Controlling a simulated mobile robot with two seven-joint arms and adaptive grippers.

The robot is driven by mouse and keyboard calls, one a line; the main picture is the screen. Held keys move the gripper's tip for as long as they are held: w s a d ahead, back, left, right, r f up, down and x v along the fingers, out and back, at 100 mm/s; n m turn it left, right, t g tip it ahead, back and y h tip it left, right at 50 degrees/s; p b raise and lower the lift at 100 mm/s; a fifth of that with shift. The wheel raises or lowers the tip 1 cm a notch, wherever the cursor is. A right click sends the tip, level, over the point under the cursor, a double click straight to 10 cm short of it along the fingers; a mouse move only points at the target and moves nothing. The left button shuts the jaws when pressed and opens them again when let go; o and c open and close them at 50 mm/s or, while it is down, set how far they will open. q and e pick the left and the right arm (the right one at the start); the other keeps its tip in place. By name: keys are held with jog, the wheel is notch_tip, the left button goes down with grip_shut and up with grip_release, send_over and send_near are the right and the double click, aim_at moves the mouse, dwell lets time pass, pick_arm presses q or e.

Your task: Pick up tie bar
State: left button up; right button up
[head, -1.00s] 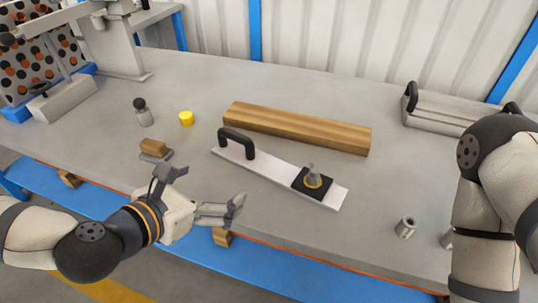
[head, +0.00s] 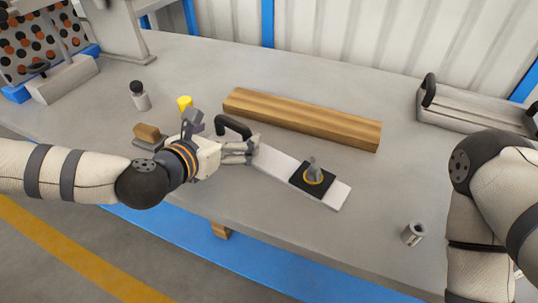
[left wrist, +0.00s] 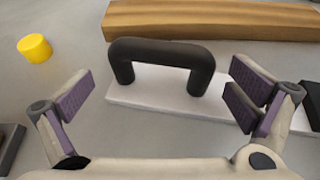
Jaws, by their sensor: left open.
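The tie bar (head: 273,165) is a flat pale metal bar lying on the bench, with a black arched handle (head: 233,126) at its left end. Near its right end is a black square pad with a grey cone-like fitting in a yellow ring (head: 314,174). My left gripper (head: 228,138) is open at the handle end. In the left wrist view the handle (left wrist: 162,55) stands upright ahead of and between the spread fingers (left wrist: 158,103), with no visible contact. My right arm shows at the right of the head view, but its gripper is out of sight.
A long wooden beam (head: 300,118) lies just behind the bar. A yellow cylinder (head: 184,103), a black-capped bottle (head: 140,97) and a wood-topped block (head: 147,136) stand to the left. A metal sleeve (head: 413,234) and a handled tray (head: 465,110) are at the right.

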pick_arm(q)
jog(key=shift+w+f, duration=0.1)
grip_shut()
dwell(0.3)
jog(key=shift+r, duration=0.2)
